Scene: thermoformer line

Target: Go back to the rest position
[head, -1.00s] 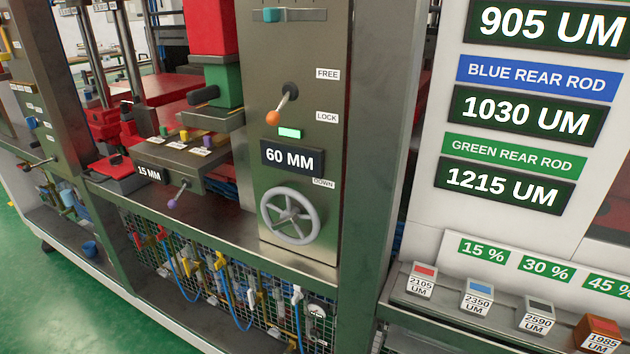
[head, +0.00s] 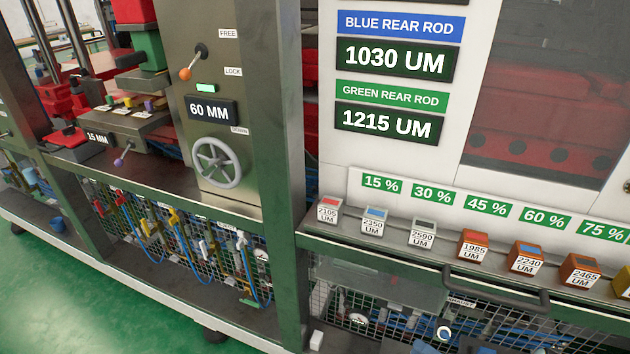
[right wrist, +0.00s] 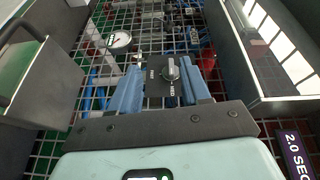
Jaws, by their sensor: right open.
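My right gripper (right wrist: 162,80) shows in the right wrist view, its two blue fingers apart. A black plate with a grey knob (right wrist: 171,70) and a MED label lies between the fingers in the picture, in front of wire mesh. Nothing is clearly held between the fingers, and I cannot tell how far the plate is from them. In the head view I cannot make out my right gripper clearly. My left gripper is in neither current view.
A shelf carries several labelled blocks (head: 472,246) below percent signs. A dark handle (head: 495,292) juts out under it. A handwheel (head: 217,162) and an orange-tipped lever (head: 186,73) sit on the machine panel. Green floor (head: 90,300) is clear at lower left.

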